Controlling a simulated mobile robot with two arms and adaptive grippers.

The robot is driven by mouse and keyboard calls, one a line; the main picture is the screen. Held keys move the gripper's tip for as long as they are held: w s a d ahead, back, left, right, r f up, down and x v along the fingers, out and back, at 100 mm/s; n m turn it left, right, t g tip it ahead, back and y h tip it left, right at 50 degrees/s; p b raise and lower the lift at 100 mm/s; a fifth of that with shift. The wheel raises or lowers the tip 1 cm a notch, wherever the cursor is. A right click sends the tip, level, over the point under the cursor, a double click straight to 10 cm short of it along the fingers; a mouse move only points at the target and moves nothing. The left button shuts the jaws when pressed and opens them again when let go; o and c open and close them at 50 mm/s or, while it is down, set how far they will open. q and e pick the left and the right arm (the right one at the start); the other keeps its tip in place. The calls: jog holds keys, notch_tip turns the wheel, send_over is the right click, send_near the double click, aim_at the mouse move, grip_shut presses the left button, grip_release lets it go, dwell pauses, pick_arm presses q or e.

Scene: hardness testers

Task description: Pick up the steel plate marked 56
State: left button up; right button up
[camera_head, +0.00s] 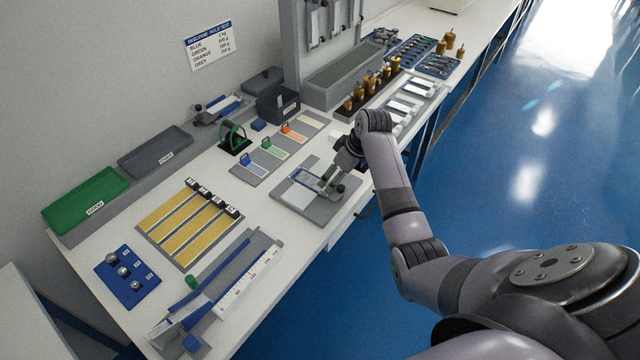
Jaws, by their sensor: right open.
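My right gripper (328,188) is open, pointing down at a grey square base (310,205) near the table's front edge. A small pale rectangular piece with a blue edge (304,177) lies on that base, just left of the fingertips. Whether the fingers touch anything there I cannot tell. Several light metal plates (408,101) lie in a row on a grey rack farther right along the table. Any mark 56 is too small to read, so I cannot tell which plate bears it. My left gripper is not in view.
Brass weights (368,84) stand behind the plates. Blue, green and orange clip strips (270,148) lie left of the gripper. A board with gold bars (190,222), a ruled ramp (235,290) and a green tray (85,200) fill the left side.

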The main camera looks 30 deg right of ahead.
aim_at(327, 185)
jog(key=shift+a+p+x, duration=0.1)
jog(key=shift+p+x, duration=0.2)
jog(key=shift+x, duration=1.05)
jog(key=shift+a+p+x, duration=0.15)
jog(key=shift+p+x, duration=0.1)
jog(key=shift+x, duration=1.1)
jog(key=c, duration=1.4)
jog(key=shift+r, duration=0.1)
jog(key=shift+c, duration=0.2)
jog(key=shift+r, duration=0.1)
